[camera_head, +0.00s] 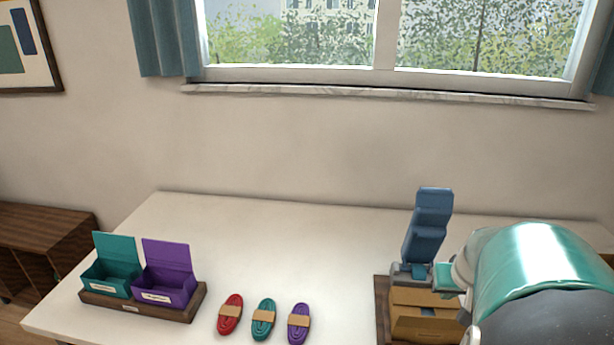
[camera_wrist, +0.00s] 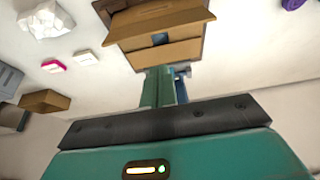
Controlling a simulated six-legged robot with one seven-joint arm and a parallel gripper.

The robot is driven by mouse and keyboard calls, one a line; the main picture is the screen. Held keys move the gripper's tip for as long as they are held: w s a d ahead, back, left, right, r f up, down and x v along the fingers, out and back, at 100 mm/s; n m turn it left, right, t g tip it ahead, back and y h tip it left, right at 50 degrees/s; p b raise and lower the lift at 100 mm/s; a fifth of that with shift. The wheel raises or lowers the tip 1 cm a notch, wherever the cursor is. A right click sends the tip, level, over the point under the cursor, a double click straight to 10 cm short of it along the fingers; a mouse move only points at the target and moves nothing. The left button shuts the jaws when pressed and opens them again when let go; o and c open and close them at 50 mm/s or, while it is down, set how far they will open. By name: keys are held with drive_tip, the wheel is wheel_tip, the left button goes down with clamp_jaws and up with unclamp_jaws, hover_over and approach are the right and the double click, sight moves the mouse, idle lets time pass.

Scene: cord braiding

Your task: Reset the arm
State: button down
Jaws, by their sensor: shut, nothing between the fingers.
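My gripper (camera_wrist: 160,76) shows in the wrist view with its teal fingers together and nothing between them. The fingertips are close to a cardboard box (camera_wrist: 165,54). In the head view my teal and dark arm covers the lower right and part of that box (camera_head: 425,318), which sits on a wooden base. Red (camera_head: 230,314), teal (camera_head: 263,319) and purple (camera_head: 299,323) cord bundles with tan bands lie side by side on the white table (camera_head: 290,236). No cord is in my gripper.
An open teal box (camera_head: 112,281) and an open purple box (camera_head: 166,291) stand in a wooden tray (camera_head: 195,302) at the left. A blue-grey upright object (camera_head: 428,226) rises behind the cardboard box. The table's middle back is clear. The wrist view shows a crumpled white item (camera_wrist: 45,19).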

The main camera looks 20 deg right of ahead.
drive_tip(key=shift+a, duration=0.1)
drive_tip(key=w+a+r+n, duration=0.1)
drive_tip(key=w+a+r, duration=0.1)
drive_tip(key=a, duration=0.3)
drive_tip(key=w+a+r+n, duration=0.1)
drive_tip(key=w+a+r, duration=0.1)
drive_tip(key=a, duration=0.3)
drive_tip(key=s+a+r+n+y, duration=0.1)
drive_tip(key=s+a+r+n, duration=0.1)
drive_tip(key=a, duration=0.8)
drive_tip(key=s+a+r+n+t+y, duration=0.1)
drive_tip(key=s+a+r+n, duration=0.1)
drive_tip(key=a, duration=0.9)
drive_tip(key=shift+s+a+r, duration=0.3)
drive_tip(key=shift+s+r, duration=0.1)
drive_tip(key=shift+s, duration=0.2)
